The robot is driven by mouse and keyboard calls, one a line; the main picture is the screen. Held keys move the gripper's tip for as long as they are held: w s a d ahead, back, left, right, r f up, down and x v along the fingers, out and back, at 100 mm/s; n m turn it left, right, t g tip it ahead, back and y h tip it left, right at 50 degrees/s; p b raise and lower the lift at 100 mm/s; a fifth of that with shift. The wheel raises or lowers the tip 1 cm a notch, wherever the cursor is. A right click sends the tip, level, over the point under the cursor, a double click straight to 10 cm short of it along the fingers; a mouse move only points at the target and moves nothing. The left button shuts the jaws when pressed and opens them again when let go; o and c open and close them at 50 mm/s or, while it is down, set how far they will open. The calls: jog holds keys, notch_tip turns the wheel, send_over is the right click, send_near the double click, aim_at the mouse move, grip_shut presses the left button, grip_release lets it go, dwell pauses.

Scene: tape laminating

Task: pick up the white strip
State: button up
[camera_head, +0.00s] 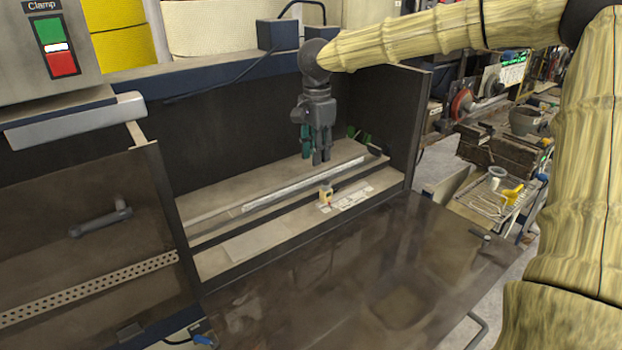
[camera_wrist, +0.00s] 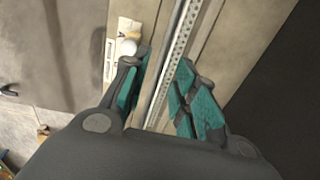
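The white strip (camera_head: 300,186) is long, thin and pale. It lies lengthwise on the beige bed of the bench. In the wrist view a light, perforated strip (camera_wrist: 178,55) runs up between my fingers, and its near end is hidden by my gripper. I cannot tell the exact height of the fingertips above the bed.
A small yellow-and-white item (camera_head: 325,194) stands on the front ledge by a white label plate (camera_head: 353,198). Dark side panels (camera_head: 413,125) and a back wall enclose the bed. A clamp switch box (camera_head: 50,45) is at upper left. The dark front surface (camera_head: 350,270) is clear.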

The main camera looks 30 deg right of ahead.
aim_at(312, 185)
jog(key=f, duration=0.1)
jog(key=w+f, duration=0.2)
jog(key=shift+w+a+f, duration=0.1)
jog(key=shift+w+a, duration=0.1)
jog(key=shift+a, duration=0.05)
jog(key=shift+s+d+f+p, duration=0.1)
jog(key=shift+s+f+p, duration=0.65)
jog(key=shift+p, duration=0.4)
jog(key=shift+w+a+f, duration=0.15)
jog(key=shift+w+f, duration=0.05)
jog(key=shift+f, duration=0.4)
jog(key=shift+w+a+f, duration=0.1)
jog(key=shift+w+f, duration=0.1)
jog(key=shift+f, duration=0.35)
jog(key=shift+w+d+f, duration=0.1)
jog(key=shift+f, duration=0.35)
jog(key=shift+s+r, duration=0.1)
jog(key=shift+s, duration=0.15)
jog(key=shift+w, duration=0.15)
grip_shut()
